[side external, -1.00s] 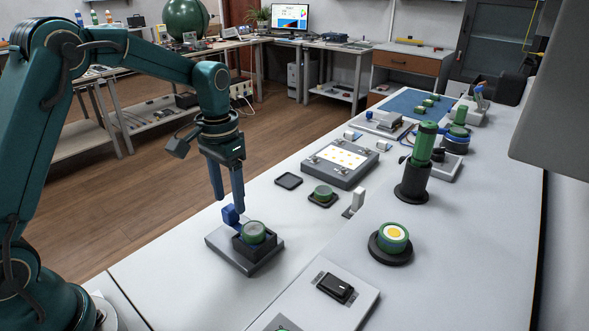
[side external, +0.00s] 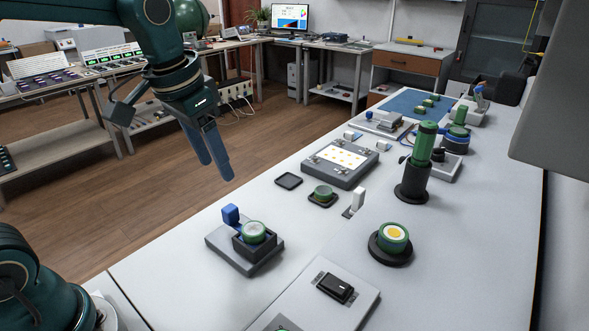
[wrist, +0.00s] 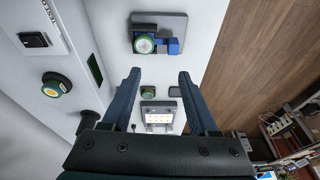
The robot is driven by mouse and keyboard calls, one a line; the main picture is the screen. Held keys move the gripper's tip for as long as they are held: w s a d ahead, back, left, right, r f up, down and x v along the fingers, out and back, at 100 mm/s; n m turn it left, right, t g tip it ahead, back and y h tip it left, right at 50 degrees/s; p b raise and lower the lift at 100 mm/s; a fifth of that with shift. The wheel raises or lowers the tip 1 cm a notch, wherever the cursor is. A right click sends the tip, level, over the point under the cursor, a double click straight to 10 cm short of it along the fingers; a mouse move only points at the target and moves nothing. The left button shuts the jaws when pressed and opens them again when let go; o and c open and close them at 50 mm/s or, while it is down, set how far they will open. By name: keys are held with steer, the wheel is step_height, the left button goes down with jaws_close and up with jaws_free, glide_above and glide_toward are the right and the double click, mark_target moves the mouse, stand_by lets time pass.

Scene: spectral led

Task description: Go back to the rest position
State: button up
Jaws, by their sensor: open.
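My gripper (side external: 218,165) hangs above the floor side of the bench, up and away from everything on the table. Its two blue fingers are apart with nothing between them; they also show spread in the wrist view (wrist: 158,80). A grey fixture (side external: 222,252) with a dark square holder and a blue lever stands on the near part of the bench. A round green-rimmed piece (side external: 254,232) with a pale top sits in the holder. The same fixture (wrist: 172,22) shows at the top of the wrist view.
A lit panel box (side external: 352,180), a small green piece on a dark pad (side external: 323,193) and an empty dark pad (side external: 288,181) stand farther along the bench. A green cylinder on a black stand (side external: 412,190) rises at the right. The space around my gripper is free.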

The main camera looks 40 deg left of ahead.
steer(key=s+d+f+t, duration=0.2)
steer(key=s, duration=1)
steer(key=shift+d+n+t, duration=0.3)
steer(key=shift+d+n, duration=0.1)
